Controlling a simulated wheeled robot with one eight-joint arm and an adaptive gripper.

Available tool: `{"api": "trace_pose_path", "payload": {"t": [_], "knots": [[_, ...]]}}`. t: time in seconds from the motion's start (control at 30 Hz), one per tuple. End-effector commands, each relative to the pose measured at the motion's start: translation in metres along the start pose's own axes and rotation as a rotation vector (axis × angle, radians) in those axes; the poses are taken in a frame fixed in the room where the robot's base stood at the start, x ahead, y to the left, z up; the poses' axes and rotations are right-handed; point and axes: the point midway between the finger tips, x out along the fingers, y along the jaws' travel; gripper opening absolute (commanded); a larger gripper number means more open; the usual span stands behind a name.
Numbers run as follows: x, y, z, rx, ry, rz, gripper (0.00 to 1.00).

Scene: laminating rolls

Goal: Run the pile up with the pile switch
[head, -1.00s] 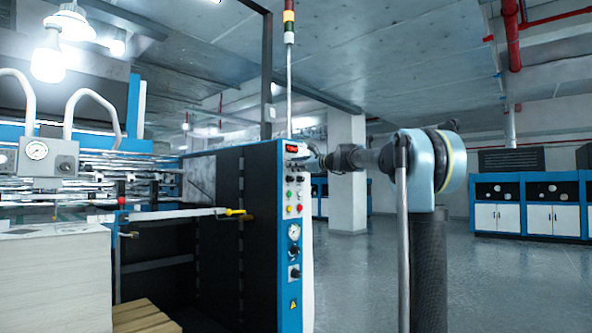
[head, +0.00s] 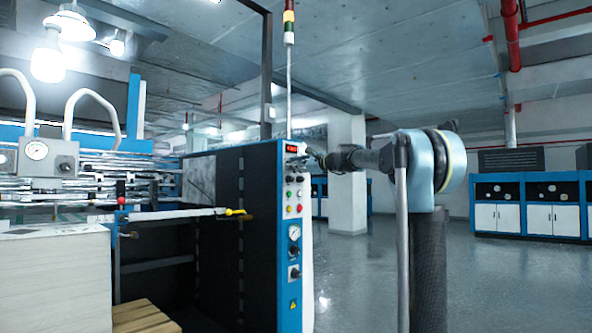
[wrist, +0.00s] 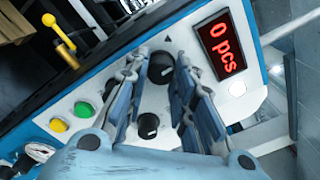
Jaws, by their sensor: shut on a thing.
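The control panel (head: 294,250) is on the end of the dark machine. In the wrist view, a black rotary knob (wrist: 161,70) sits just below a small up-pointing triangle on the panel. My gripper (wrist: 161,60) is shut on this upper knob, with one finger on each side. It also shows small at the top of the panel in the head view (head: 315,157). A second black knob (wrist: 148,125) with a white mark lies between the fingers, nearer the palm. The white pile (head: 55,285) stands at the left in the head view.
A red display (wrist: 221,45) reads "0 pcs". Yellow (wrist: 58,125) and green (wrist: 84,109) buttons are beside my left finger. A yellow-handled lever (head: 235,212) sticks out left of the panel. Open floor (head: 375,280) lies to the right.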

Motion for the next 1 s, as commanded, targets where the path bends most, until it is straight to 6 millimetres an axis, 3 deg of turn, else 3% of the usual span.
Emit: {"api": "trace_pose_path", "payload": {"t": [0.03,0.1,0.57,1.0], "knots": [[0.0,0.001,0.0,-0.001,0.0,0.003,0.28],[0.0,0.001,0.0,-0.001,-0.001,0.003,0.44],[-0.007,0.0,0.0,0.0,0.0,0.001,0.44],[-0.084,0.001,-0.001,0.0,0.002,0.0,0.44]]}}
